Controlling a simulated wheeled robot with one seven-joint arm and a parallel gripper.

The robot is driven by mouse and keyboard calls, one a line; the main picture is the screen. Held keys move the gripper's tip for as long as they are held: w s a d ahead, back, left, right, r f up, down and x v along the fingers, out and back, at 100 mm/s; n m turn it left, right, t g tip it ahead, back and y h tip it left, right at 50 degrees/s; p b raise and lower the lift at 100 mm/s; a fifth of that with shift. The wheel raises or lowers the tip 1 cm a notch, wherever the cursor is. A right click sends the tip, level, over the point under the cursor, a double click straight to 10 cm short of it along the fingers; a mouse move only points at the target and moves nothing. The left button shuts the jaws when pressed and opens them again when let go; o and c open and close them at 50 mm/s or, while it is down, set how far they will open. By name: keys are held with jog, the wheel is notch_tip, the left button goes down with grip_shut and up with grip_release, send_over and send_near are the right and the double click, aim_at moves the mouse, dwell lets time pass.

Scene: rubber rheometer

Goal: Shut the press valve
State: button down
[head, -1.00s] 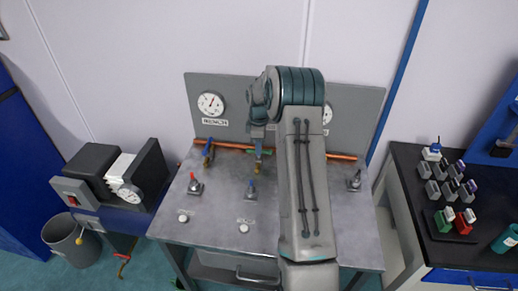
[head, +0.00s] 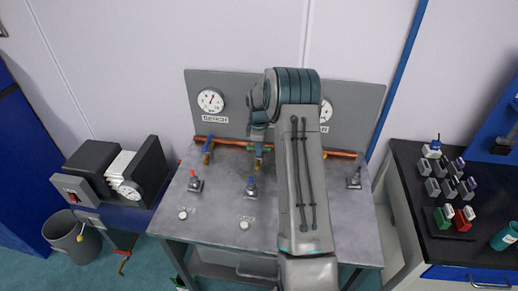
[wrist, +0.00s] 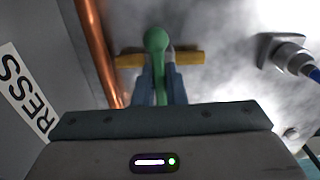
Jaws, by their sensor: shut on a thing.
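The press valve shows in the wrist view as a yellow brass body (wrist: 188,57) with a green handle (wrist: 157,42) ending in a rounded knob. My gripper (wrist: 160,88) has its two blue-grey fingers on either side of the green handle and is shut on it. In the head view my gripper (head: 258,136) is at the back of the metal bench, in front of the grey panel, and largely covers the valve. I cannot tell the handle's exact angle to its pipe. A white label reading "PRESS" (wrist: 24,92), partly cut off, is at the left of the wrist view.
A copper pipe (wrist: 97,50) runs close to the valve. Another valve (head: 208,152) is to its left. A blue-tipped fitting (head: 251,187) and a red-tipped fitting (head: 194,181) stand on the bench (head: 215,225). Two gauges, left (head: 210,101) and right (head: 326,111), are on the panel.

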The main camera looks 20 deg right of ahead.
dwell(0.3)
jog(key=c, duration=1.5)
grip_release()
jog(key=shift+r, duration=0.15)
notch_tip(320, 180, up, 14)
jog(key=shift+f+b, duration=0.2)
jog(key=shift+b, duration=1)
